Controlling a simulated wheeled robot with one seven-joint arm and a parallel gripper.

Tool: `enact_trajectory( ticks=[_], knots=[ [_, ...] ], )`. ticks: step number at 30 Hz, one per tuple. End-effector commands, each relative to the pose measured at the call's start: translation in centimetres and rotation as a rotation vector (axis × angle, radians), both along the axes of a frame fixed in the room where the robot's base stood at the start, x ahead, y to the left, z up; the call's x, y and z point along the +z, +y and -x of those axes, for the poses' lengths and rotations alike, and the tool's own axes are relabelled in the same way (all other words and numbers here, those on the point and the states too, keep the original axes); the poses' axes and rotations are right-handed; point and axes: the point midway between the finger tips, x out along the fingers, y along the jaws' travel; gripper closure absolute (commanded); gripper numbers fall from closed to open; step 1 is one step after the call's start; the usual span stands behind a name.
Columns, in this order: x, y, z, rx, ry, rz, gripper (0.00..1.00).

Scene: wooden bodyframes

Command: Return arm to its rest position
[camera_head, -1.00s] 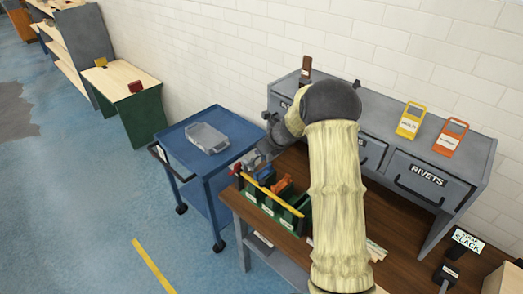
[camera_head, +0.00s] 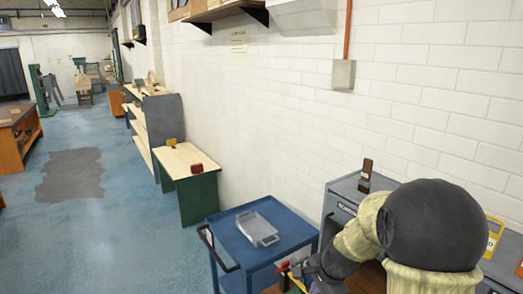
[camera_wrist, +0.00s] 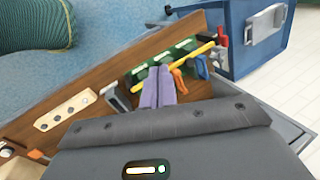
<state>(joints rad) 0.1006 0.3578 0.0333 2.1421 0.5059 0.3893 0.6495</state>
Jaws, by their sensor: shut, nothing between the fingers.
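My arm, in a cream sleeve with a dark round joint, fills the lower right of the head view. My gripper (camera_wrist: 159,88) shows in the wrist view as two lilac fingers lying side by side, shut and empty. I cannot tell the gap between the fingers and the tote. In the head view the gripper end is mostly cut off at the bottom edge.
An orange tool (camera_wrist: 178,82) and a red piece (camera_wrist: 221,37) are near the tote. A grey drawer cabinet (camera_head: 345,188) is against the wall. Blue floor lies open at left.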

Motion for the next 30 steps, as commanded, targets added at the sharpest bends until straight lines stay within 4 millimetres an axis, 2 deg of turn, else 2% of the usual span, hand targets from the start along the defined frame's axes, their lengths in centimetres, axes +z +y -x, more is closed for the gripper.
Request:
enact_trajectory(
  ticks=[1, 6, 9, 12, 16, 30],
  knots=[
    [0.2, 0.1, 2.3, 0.136, -0.011, 0.067, 1.0],
    [0.4, -0.1, 9.6, 0.625, -0.031, 0.285, 1.0],
    [0.2, -0.4, 13.2, 0.876, -0.035, 0.384, 1.0],
    [0.1, -0.7, 15.4, 1.041, -0.037, 0.445, 1.0],
    [0.0, -0.8, 16.3, 1.113, -0.036, 0.47, 1.0],
    [0.0, -0.8, 16.1, 1.107, -0.035, 0.467, 1.0]
  ],
)
